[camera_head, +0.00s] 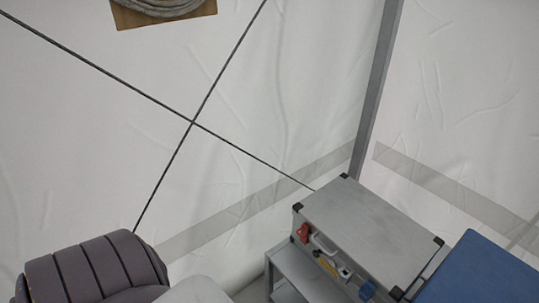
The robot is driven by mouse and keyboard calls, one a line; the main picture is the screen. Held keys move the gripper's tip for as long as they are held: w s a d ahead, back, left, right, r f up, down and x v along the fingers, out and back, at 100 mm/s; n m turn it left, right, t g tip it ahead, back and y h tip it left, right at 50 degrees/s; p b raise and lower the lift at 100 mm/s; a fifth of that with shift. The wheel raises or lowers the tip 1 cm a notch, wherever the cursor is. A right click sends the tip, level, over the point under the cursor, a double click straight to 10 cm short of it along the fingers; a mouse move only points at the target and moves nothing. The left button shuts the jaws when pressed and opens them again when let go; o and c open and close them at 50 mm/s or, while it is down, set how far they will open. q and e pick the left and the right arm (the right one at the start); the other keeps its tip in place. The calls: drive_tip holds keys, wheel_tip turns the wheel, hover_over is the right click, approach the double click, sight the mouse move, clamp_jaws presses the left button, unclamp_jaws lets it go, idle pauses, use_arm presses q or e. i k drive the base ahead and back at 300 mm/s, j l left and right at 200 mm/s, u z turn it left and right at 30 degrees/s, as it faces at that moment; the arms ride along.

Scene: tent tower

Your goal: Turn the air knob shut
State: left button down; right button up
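A silver case (365,225) with black corners sits on a grey stand at the lower right. Its front face carries a red part (302,233), a pale handle (324,243), a yellow part (327,266) and a small blue part (366,290). I cannot tell which of these, if any, is the air knob, or how it is turned. Neither of my grippers is in view.
The grey stand (285,273) has an open space under its top. A blue flat-topped object (480,272) is close to the case's right. A dark ribbed padded object (95,268) fills the lower left. White tent walls with crossed dark cords (193,123) rise behind.

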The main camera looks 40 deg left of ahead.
sight(316, 254)
drive_tip(key=u, duration=0.9)
drive_tip(key=k+j+u, duration=0.15)
drive_tip(key=j, duration=0.25)
drive_tip(key=j+u, duration=0.2)
drive_tip(key=j, duration=0.25)
drive_tip(key=k+j+u, duration=0.15)
drive_tip(key=j, duration=0.25)
